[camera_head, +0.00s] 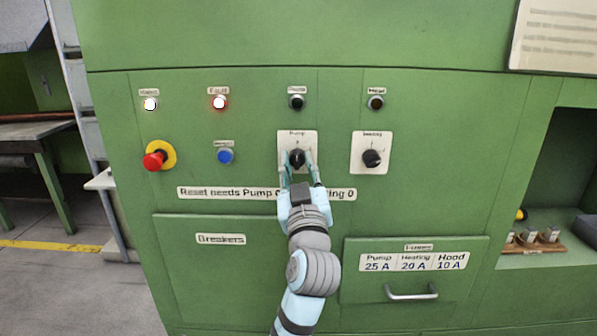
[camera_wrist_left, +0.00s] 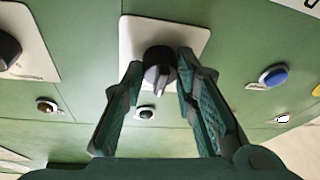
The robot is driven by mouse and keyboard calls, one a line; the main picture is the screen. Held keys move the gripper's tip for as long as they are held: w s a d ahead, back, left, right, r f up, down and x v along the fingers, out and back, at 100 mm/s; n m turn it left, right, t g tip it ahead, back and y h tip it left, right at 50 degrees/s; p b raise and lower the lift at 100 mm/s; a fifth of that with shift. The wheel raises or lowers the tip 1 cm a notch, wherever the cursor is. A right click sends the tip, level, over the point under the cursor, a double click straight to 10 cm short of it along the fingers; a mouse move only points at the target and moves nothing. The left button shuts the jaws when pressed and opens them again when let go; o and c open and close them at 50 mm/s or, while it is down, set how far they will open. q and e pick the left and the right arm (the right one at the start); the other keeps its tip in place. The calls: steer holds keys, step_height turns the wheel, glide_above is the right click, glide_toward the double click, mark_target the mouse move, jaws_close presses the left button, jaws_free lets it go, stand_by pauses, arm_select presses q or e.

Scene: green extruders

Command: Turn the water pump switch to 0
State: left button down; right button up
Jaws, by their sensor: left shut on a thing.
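The water pump switch (camera_head: 297,157) is a black rotary knob on a white plate labelled Pump (camera_head: 284,138), on the green cabinet front. My left gripper (camera_head: 300,178) reaches up to it from below, with one finger on each side, shut on the knob. The left wrist view, turned upside down, shows the knob (camera_wrist_left: 159,68) between the green finger pads (camera_wrist_left: 160,95). A light line on the knob runs toward the lamp row, roughly upward on the panel. The position marks are too small to read. My right gripper is not in view.
The Heating switch (camera_head: 372,158) is close on the right, a blue button (camera_head: 225,156) and red emergency stop (camera_head: 155,160) on the left. A drawer handle (camera_head: 411,294) sticks out at lower right.

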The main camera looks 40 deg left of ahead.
mark_target(296, 106)
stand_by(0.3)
arm_select(q)
steer(key=c, duration=1.3)
jaws_free()
step_height(296, 106, up, 10)
